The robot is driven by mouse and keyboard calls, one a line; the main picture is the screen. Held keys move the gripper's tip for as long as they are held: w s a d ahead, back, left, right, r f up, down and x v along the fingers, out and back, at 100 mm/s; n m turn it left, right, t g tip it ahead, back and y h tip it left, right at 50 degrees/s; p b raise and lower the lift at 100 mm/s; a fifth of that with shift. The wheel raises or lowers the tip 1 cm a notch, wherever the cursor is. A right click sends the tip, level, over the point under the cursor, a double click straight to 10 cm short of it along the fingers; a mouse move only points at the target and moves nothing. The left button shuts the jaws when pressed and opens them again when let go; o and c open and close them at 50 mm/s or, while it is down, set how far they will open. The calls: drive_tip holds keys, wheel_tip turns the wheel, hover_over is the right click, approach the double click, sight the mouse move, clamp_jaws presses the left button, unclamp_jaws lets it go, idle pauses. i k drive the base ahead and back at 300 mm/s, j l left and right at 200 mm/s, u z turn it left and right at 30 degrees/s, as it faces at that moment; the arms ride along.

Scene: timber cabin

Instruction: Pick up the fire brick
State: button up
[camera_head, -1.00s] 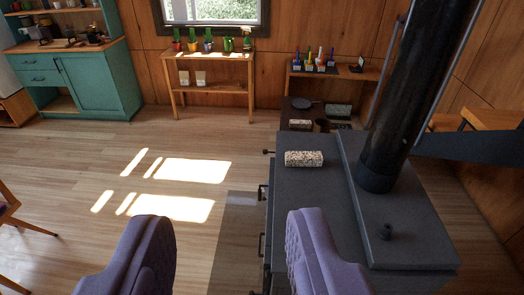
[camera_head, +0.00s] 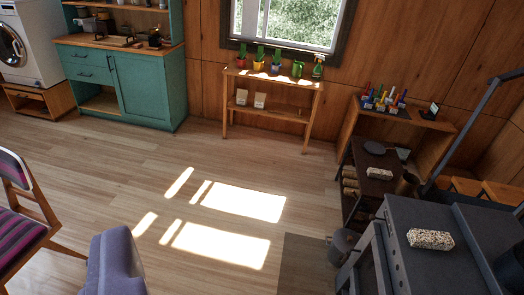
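A speckled pale block, which looks like the fire brick (camera_head: 430,239), lies flat on the dark grey stove top (camera_head: 430,272) at the lower right. A smaller-looking similar speckled block (camera_head: 380,173) lies on the dark low unit behind the stove. Only one purple finger of my gripper (camera_head: 115,266) shows, at the lower left; the other is out of view. Bare floor shows beside this finger, so my gripper looks open, with nothing seen in it. It is well to the left of the stove and apart from the block.
A striped chair (camera_head: 25,205) stands at the left edge. A dark kettle-like pot (camera_head: 343,243) is beside the stove. A wooden shelf (camera_head: 268,113) with potted plants and a teal cabinet (camera_head: 145,85) line the back. The middle floor is clear.

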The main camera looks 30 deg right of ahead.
sight(420, 238)
drive_tip(key=i+z, duration=0.4)
drive_tip(key=i, duration=0.15)
drive_tip(key=i+j+z, duration=0.25)
drive_tip(key=i+z, duration=0.5)
drive_tip(key=z, duration=0.2)
drive_tip(key=i+z, duration=0.25)
drive_tip(key=z, duration=0.25)
drive_tip(key=i+j+z, duration=0.25)
drive_tip(key=z, duration=0.25)
drive_tip(key=i+j+z, duration=0.2)
drive_tip(key=z, duration=0.25)
drive_tip(key=i+j+z, duration=0.15)
drive_tip(key=j+z, duration=0.35)
drive_tip(key=i+j+z, duration=0.25)
drive_tip(key=z, duration=0.25)
drive_tip(key=i+j+z, duration=0.35)
drive_tip(key=z, duration=0.15)
drive_tip(key=i+j+z, duration=0.2)
drive_tip(key=j+z, duration=0.3)
